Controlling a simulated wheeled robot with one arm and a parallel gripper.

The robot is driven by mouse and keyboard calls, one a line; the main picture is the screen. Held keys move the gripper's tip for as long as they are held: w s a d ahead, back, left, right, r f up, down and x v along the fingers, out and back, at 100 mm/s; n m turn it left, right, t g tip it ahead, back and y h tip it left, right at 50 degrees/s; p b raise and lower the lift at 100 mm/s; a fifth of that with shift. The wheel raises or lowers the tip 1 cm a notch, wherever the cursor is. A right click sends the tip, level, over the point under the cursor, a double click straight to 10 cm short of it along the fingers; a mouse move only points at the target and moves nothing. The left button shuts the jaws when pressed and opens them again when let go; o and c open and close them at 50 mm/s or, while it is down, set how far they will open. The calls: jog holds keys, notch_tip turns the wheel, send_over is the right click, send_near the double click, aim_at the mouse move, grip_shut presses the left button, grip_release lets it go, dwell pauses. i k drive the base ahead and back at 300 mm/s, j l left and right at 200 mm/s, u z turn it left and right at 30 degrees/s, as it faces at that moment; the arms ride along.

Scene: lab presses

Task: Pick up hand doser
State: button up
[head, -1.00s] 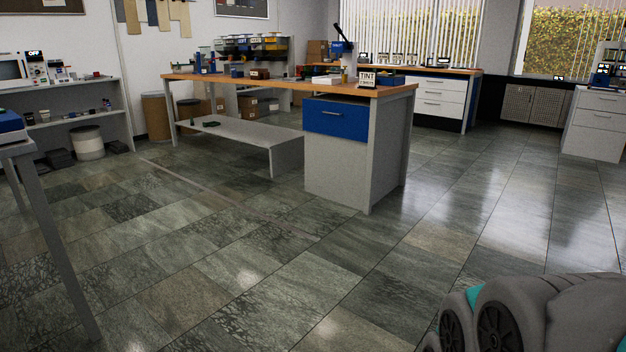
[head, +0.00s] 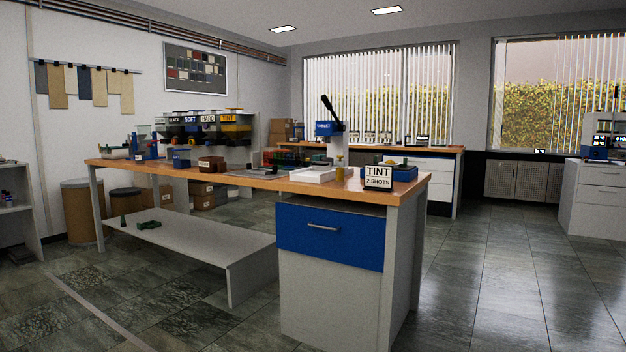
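I cannot tell for sure which thing is the hand doser; the small items on the wooden-topped bench (head: 225,178) are too far off. A blue and white press with a black lever (head: 330,128) stands towards the bench's right end. Small blue and green devices (head: 150,150) stand at its left end. A dark green object (head: 149,226) and a small green upright piece (head: 123,221) are on the low grey shelf (head: 215,240) under the bench. My gripper is not in view.
A TINT sign (head: 378,177) stands at the bench's near right corner, by a white tray (head: 312,175). A blue drawer (head: 328,236) faces me. Labelled bins (head: 205,121) stand at the back. Brown drums (head: 83,210) are at the left. The floor right of the bench is clear.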

aim_at(339, 166)
jog(key=i+j+z, duration=0.3)
jog(key=z, duration=0.2)
jog(key=i+j+z, duration=0.25)
jog(key=j+z, duration=0.2)
jog(key=i+j+z, duration=0.2)
jog(key=j+z, duration=0.3)
